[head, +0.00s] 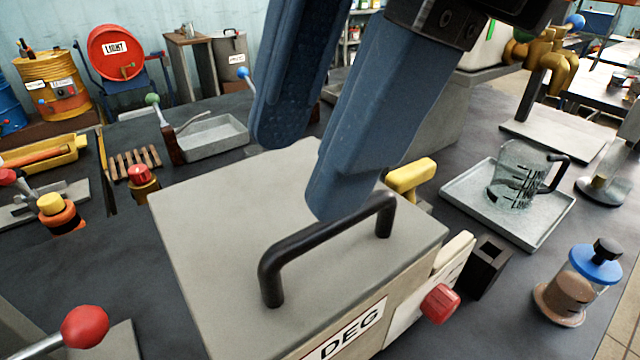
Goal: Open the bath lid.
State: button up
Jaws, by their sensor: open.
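The bath is a grey box with a DEG label (350,330) on its front. Its flat grey lid (215,225) is down on top. A black bar handle (325,235) stands on the lid, running from lower left to upper right. My gripper (305,170) comes in from the top with its two blue fingers apart. The nearer finger hangs over the lid, its tip just behind the middle of the handle. The other finger is farther back and to the left. I cannot tell whether the near finger touches the handle. Nothing is between the fingers.
A yellow handle (411,178) and a red knob (440,303) sit at the bath's right side. A glass jug (515,180) stands on a metal tray (540,228) to the right. A red ball lever (85,326) is at the front left. A blue-capped jar (575,285) stands front right.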

aim_at(342, 221)
jog(key=shift+w+d+f+t+h, duration=0.3)
jog(key=shift+w+f+h, duration=0.2)
jog(key=shift+f, duration=0.7)
jog(key=shift+w+d+f+t+h, duration=0.3)
jog(key=shift+w+f, duration=0.3)
jog(key=shift+f, duration=0.6)
jog(key=shift+w+d+f+t+h, duration=0.25)
jog(key=shift+w+f+h, duration=0.3)
jog(key=shift+f, duration=0.65)
jog(key=shift+c, duration=0.5)
grip_shut()
